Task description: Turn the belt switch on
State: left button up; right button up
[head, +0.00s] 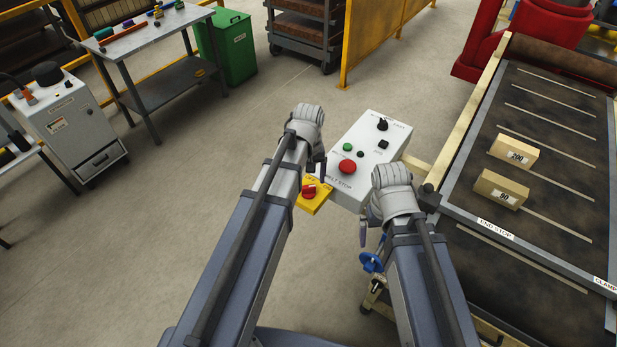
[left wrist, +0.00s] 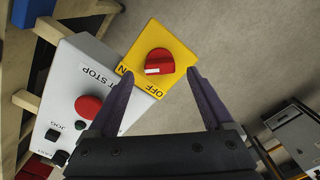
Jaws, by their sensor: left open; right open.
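The belt switch is a red rotary knob (left wrist: 158,62) with a white mark on a yellow plate (left wrist: 178,42) lettered OFF, with another label partly hidden by a finger. The white mark lies toward the left of the knob in the left wrist view; which label it points to I cannot tell. In the head view the knob (head: 309,191) sits beside the control box. My left gripper (left wrist: 160,73) is open, its fingertips on either side of the knob, with visible gaps. It also shows in the head view (head: 315,178).
The white control box (head: 378,150) beside the switch carries a red stop button (head: 347,167), a green button (head: 347,147) and black controls. A conveyor (head: 540,115) with two labelled blocks stands right. A blue handwheel (head: 371,262) is below my right gripper.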

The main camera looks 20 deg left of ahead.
aim_at(308, 186)
pick_arm(q)
notch_tip(308, 186, up, 5)
jog(key=p, duration=0.4)
jog(key=shift+f, duration=0.15)
notch_tip(308, 186, down, 8)
jog(key=b, duration=0.8)
jog(key=shift+r, duration=0.3)
